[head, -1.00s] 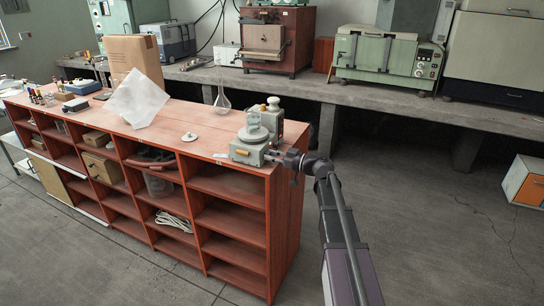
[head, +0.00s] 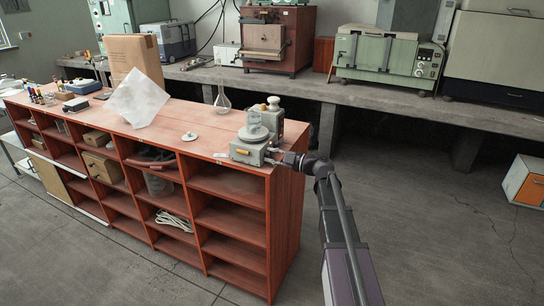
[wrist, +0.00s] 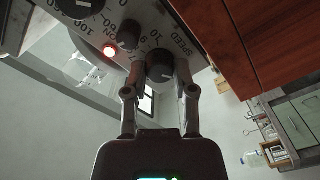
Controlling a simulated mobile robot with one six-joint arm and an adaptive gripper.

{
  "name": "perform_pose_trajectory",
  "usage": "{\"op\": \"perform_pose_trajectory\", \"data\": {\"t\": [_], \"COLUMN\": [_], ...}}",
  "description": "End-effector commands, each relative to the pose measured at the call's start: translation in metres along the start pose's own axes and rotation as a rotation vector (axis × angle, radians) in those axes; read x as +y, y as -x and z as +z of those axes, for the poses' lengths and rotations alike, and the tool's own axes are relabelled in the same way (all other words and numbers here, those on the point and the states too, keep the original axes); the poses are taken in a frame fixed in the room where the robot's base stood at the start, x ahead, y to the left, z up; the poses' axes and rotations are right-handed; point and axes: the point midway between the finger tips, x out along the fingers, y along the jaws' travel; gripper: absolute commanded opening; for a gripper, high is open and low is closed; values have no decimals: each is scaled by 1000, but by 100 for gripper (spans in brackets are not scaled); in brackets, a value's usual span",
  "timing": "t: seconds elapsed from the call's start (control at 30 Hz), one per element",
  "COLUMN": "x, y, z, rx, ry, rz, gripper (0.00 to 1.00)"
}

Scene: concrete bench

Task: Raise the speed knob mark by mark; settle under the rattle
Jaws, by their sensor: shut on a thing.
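The small grey-green stirrer box (head: 247,152) stands at the near right corner of the red bench, with a glass vessel (head: 254,133) on top. In the wrist view its panel shows the black speed knob (wrist: 160,66) beside the word SPEED and printed numbers. My gripper (wrist: 160,76) is shut on this knob, one finger on each side; in the head view my gripper (head: 284,159) reaches the box from the right. The pointer's exact mark cannot be read. A red lamp (wrist: 109,50) glows beside the word ON. A second knob (wrist: 128,35) sits near it.
Another grey-green device (head: 271,112) stands close behind the stirrer box. A glass flask (head: 222,101) and a small white item (head: 189,137) stand farther along the bench.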

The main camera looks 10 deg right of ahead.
Motion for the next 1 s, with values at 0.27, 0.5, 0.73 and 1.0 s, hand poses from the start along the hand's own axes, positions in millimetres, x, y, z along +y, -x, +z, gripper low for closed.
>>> {"op": "perform_pose_trajectory", "data": {"t": [0.27,0.5,0.73,1.0], "x": [-1,-1,-1,0], "y": [0,0,0,0], "z": [0,0,0,0], "rx": [0,0,1,0], "ry": [88,98,98,96], "rz": [-2,-2,-2,-1], "gripper": [0,0,47,69]}}
